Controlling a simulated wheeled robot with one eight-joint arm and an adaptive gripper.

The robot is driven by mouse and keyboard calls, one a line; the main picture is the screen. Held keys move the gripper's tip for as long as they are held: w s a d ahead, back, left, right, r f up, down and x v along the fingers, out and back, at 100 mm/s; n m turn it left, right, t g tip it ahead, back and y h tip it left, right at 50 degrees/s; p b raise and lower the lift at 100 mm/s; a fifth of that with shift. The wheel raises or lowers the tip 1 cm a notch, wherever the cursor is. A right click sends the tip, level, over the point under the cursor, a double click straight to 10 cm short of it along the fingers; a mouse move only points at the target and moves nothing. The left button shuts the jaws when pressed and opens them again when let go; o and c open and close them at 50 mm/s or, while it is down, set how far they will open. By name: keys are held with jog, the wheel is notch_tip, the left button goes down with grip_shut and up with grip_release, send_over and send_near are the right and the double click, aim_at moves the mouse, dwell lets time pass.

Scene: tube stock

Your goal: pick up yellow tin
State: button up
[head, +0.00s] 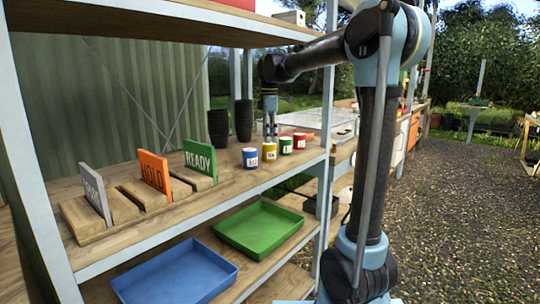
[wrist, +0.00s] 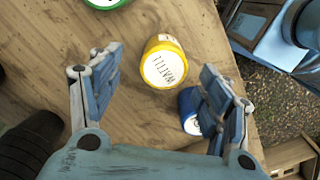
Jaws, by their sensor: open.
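The yellow tin (head: 269,151) stands on the upper wooden shelf in a row of small tins. In the wrist view it (wrist: 165,62) lies between and slightly beyond my fingertips, its pale lettered label facing the camera. My gripper (head: 270,134) is open and empty, pointing down just above and behind the row. In the wrist view the fingers (wrist: 160,72) are spread wide to either side of the yellow tin, and I see no contact with it. The height gap is hard to judge.
The blue tin (head: 250,158) is close by, partly hidden by the right finger in the wrist view (wrist: 188,112). Green (head: 286,146) and red (head: 299,141) tins stand to the right. Dark pots (head: 218,128) stand behind left. A sign rack (head: 125,207) occupies the left shelf.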

aim_at(269, 150)
jog(key=shift+s+a+f, duration=0.1)
jog(key=shift+s+f, duration=0.05)
jog(key=shift+f, duration=1.55)
jog(key=shift+s+f, duration=0.15)
jog(key=shift+f, duration=1.55)
jog(key=c, duration=1.2)
